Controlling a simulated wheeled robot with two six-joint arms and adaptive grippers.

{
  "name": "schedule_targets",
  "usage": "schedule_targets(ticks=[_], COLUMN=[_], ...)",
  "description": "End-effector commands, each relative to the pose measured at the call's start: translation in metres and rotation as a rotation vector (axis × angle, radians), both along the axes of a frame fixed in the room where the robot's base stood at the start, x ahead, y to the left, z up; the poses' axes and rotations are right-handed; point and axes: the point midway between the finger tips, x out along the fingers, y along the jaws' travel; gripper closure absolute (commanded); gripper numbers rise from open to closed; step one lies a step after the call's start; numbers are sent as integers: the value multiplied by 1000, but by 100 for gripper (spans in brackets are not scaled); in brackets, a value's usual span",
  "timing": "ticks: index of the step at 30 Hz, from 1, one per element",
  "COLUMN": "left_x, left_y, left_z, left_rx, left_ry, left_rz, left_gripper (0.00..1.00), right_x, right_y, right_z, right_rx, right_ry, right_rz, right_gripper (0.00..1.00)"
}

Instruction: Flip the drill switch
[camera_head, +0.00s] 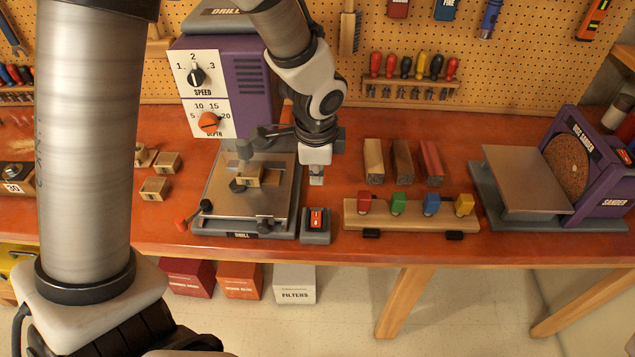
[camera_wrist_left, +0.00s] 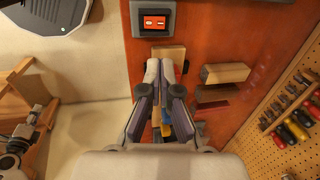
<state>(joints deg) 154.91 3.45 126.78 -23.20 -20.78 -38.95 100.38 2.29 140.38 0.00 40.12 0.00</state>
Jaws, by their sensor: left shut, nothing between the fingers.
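The drill switch (camera_head: 316,219) is a red rocker in a small dark grey box at the front right corner of the drill press base. It also shows at the top of the left wrist view (camera_wrist_left: 155,22). My left gripper (camera_head: 317,180) points down over the bench, just behind the switch in the head view, apart from it. Its fingers (camera_wrist_left: 160,64) are shut with nothing between them. The purple drill press (camera_head: 262,86) stands to the left, with a speed dial (camera_head: 196,77) and an orange depth knob (camera_head: 209,122). My right gripper is not in view.
A wooden rack (camera_head: 410,216) with several coloured blocks stands to the right of the switch. Behind it lie three wood bars (camera_head: 403,161). A disc sander (camera_head: 590,165) is at the far right. The drill's metal base plate (camera_head: 225,198) holds a small wooden block (camera_head: 247,176).

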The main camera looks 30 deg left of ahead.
Motion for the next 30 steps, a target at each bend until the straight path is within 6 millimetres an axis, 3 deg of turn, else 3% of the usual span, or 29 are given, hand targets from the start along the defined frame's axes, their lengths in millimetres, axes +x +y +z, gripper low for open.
schedule_targets(ticks=[7,11,24,30], left_x=[0,1,15,19], left_y=[0,1,10,12], left_z=[-5,-19,-114,-138], left_rx=[1,1,0,0], left_ry=[3,5,5,2], left_rz=[-1,0,-2,-1], left_gripper=[100,100,100,100], right_x=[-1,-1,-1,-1], right_y=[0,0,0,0], right_z=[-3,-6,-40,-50], right_rx=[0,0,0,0], right_ry=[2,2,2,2], right_rz=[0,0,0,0], right_gripper=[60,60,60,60])
